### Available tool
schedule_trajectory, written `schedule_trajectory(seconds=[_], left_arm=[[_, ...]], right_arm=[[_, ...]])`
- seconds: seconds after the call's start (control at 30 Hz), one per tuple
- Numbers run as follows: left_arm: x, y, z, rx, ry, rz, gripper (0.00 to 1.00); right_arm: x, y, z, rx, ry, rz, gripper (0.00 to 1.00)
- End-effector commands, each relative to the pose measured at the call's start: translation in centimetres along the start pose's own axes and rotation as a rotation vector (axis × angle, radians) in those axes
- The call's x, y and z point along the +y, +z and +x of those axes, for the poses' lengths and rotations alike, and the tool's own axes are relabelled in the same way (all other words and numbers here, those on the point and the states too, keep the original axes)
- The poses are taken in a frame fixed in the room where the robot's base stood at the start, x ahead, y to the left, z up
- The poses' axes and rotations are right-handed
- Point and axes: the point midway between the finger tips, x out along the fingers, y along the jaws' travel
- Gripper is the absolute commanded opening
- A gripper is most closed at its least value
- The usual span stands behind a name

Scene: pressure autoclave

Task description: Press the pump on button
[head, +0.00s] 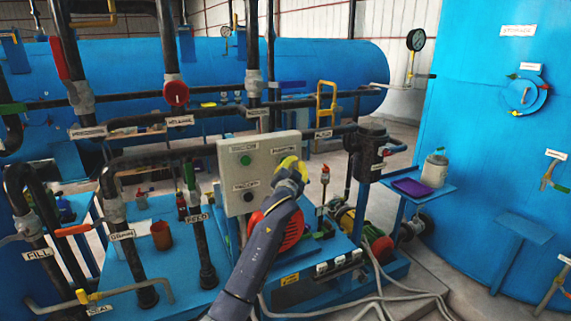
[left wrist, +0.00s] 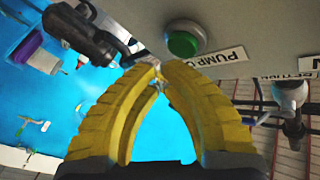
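The grey control box (head: 232,192) stands on the blue pump skid, with a green button (head: 245,160) and a dark button below it on its left half. My left gripper (head: 290,165), with yellow fingers, is in front of the box's right half and covers what lies behind it there. In the left wrist view a green button (left wrist: 185,39) in a grey ring sits on the panel, beside a label (left wrist: 218,58) reading "PUMP O…", cut off. My left fingertips (left wrist: 159,72) meet, shut and empty, just below and left of that button. Whether they touch the panel I cannot tell. My right gripper is not in view.
Black pipes with labels (head: 122,235) run left of and behind the box. A blue side shelf (head: 418,188) with a purple tray (head: 411,187) and a jar (head: 434,170) is at the right. A large blue tank (head: 480,130) fills the right side.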

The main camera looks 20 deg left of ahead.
Motion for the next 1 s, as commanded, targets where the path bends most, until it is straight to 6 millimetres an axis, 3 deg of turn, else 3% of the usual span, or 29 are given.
schedule_trajectory(seconds=[0.3, 0.33, 0.4, 1.0], left_arm=[[-0.05, 0.02, 0.06, 0.0, 0.0, 0.0, 0.0], [-0.05, 0.01, 0.06, 0.0, 0.0, 0.0, 0.04], [-0.05, 0.01, 0.05, 0.0, 0.0, -0.001, 0.0], [-0.03, 0.01, 0.04, 0.0, 0.0, -0.001, 0.0]], right_arm=[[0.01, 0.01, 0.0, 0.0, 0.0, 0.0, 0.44], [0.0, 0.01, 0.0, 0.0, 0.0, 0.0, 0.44], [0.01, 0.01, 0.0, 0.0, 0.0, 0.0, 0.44], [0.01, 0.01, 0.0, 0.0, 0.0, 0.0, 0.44]])
